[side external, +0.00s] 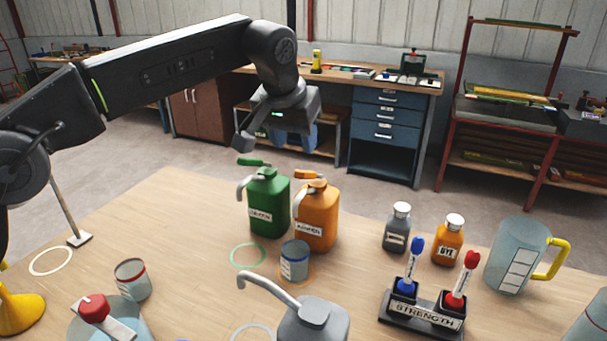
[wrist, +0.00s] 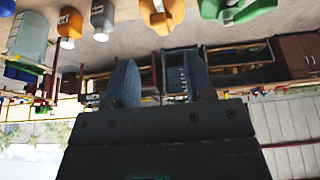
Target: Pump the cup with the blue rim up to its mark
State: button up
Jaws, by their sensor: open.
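The grey cup with the blue rim (side external: 294,262) stands upright on an orange ring in front of the orange pump bottle (side external: 318,215). It has a white label; its mark and contents cannot be made out. A green pump bottle (side external: 268,205) stands left of the orange one, and a grey pump bottle (side external: 315,325) is at the front edge of the picture. My gripper (side external: 270,138) is open and empty, in the air above and behind the green and orange bottles. In the wrist view my gripper (wrist: 160,85) shows two separated fingers with nothing between them.
A red-rimmed cup (side external: 132,280) stands at left near a yellow funnel-like object (side external: 18,312). At right are two small bottles (side external: 397,228), a STRENGTH stand (side external: 420,318) with blue and red markers, and a clear jug (side external: 517,255). The back left tabletop is clear.

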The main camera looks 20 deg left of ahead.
aim_at(303, 175)
jog(key=x, duration=1)
jog(key=shift+w+f, duration=0.15)
jog(key=shift+w, duration=0.05)
jog(key=shift+c, duration=0.5)
grip_shut()
